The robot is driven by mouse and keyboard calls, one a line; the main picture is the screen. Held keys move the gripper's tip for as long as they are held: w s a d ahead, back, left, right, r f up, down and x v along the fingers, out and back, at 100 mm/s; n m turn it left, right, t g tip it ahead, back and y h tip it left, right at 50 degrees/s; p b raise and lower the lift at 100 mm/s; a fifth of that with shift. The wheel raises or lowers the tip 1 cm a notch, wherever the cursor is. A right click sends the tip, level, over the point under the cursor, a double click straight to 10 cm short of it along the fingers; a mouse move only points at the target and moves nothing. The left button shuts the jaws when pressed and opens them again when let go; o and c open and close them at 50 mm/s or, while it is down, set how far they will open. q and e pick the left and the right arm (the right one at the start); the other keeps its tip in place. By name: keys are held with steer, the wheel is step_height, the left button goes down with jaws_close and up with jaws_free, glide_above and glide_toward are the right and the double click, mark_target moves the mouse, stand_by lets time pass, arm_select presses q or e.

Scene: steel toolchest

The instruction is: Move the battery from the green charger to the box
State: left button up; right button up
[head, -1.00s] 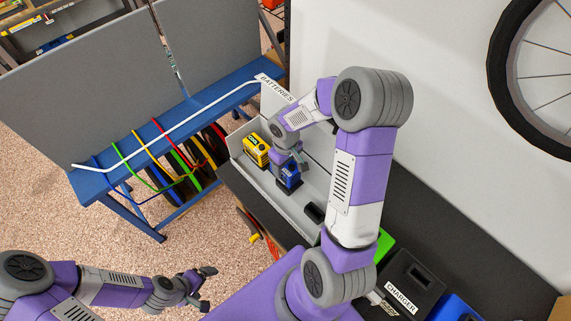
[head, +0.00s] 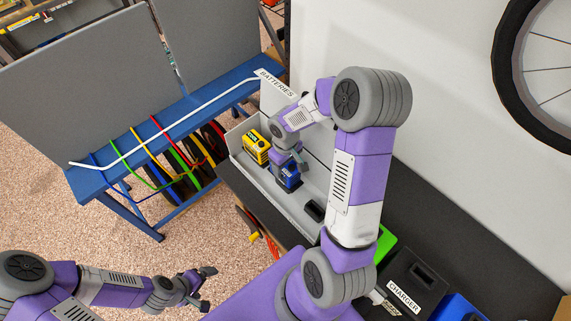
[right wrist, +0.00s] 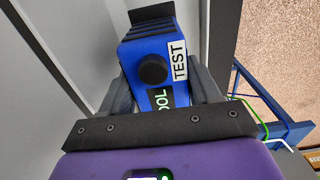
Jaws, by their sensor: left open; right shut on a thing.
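A blue battery (head: 289,177) with a TEST label is between the fingers of my right gripper (head: 287,168), inside the grey box (head: 240,154) marked BATTERIES. In the right wrist view the blue battery (right wrist: 150,62) shows between the two dark fingers of the right gripper (right wrist: 165,90), which is shut on it. I cannot tell whether it rests on the box floor. The green charger (head: 386,243) is mostly hidden behind my right arm, so its slot does not show. My left gripper (head: 206,288) is open and empty, low at the left, away from the box.
A yellow battery (head: 256,148) stands in the box left of the blue one, and a black piece (head: 314,211) lies towards its near end. A black charger (head: 412,284) and a blue charger (head: 456,308) stand at the right. A blue rack (head: 118,181) is beyond the box.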

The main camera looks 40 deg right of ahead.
steer(key=shift+f+b, duration=1.15)
steer(key=shift+f, duration=0.2)
steer(key=o, duration=1.6)
steer(key=shift+r, duration=0.1)
step_height(320, 180, up, 8)
steer(key=shift+f+p, duration=0.2)
steer(key=shift+p, duration=0.45)
